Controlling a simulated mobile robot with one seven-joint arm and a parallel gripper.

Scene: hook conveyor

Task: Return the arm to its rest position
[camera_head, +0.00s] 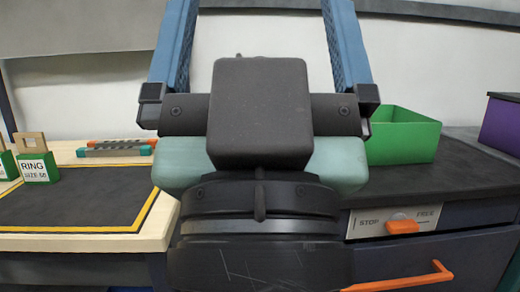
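My gripper (262,40) fills the middle of the view, close to the camera and pointing up. Its two blue fingers stand wide apart, and their tips run out of the top of the frame. Only pale wall shows between them, so it is open and empty. The dark wrist below it is mine and hides the middle of the scene. The rest of the arm is out of view.
At left is a wooden table (100,243) with a yellow-edged dark mat (75,200), a green "RING" sign block (38,168) and slotted racks (115,149). At right, a green bin (403,140) and a purple bin (502,125) stand above a STOP panel (370,221) and an orange-handled drawer (465,262).

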